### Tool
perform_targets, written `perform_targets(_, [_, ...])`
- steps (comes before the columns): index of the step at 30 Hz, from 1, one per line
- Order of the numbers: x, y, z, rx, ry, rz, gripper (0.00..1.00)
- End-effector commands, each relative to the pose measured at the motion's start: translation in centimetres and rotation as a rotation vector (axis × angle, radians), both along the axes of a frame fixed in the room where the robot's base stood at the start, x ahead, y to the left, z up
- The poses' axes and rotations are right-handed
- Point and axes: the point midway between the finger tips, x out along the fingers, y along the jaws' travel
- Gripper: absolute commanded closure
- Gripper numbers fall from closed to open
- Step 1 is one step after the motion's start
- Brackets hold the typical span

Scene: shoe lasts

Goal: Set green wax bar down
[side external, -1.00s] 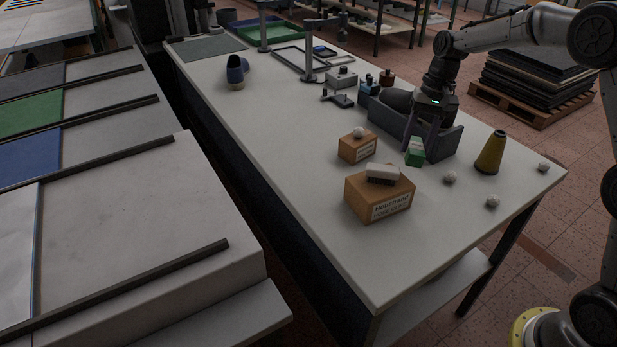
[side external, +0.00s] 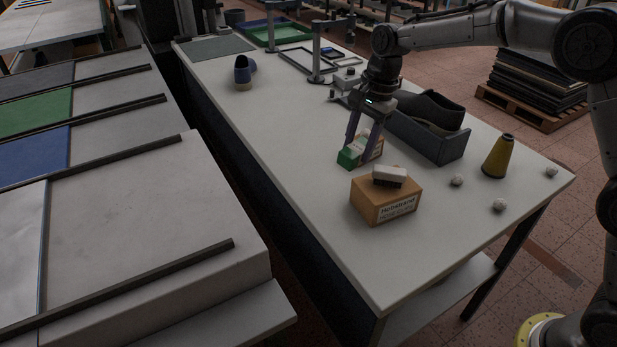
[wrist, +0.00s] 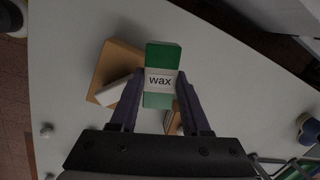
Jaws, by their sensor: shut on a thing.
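The green wax bar (side external: 349,156) has a white label reading "wax" and is gripped between my two fingers. My gripper (side external: 360,150) points down, in front of the small cardboard box (side external: 374,146), which it partly hides. In the wrist view the bar (wrist: 162,58) lies between the fingertips (wrist: 160,82), with its label facing the camera. I cannot tell how high the bar is above the white table (side external: 290,150), or whether it touches it.
A larger cardboard box (side external: 387,208) with a white-topped brush (side external: 390,174) on it stands nearer the camera. The table left of the bar is clear.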

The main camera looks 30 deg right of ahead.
Motion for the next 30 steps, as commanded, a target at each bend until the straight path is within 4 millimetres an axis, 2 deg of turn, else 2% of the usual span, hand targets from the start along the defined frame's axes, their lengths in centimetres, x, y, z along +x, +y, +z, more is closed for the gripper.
perform_targets(4, [-0.2, 1.1, 0.0, 0.0, 0.0, 0.023, 1.0])
perform_targets(14, [0.1, 1.1, -0.2, 0.0, 0.0, 0.024, 1.0])
perform_targets(17, [1.2, 1.3, -0.8, 0.0, 0.001, 0.023, 1.0])
perform_targets(30, [8.8, 2.7, -4.3, -0.001, 0.0, 0.024, 1.0])
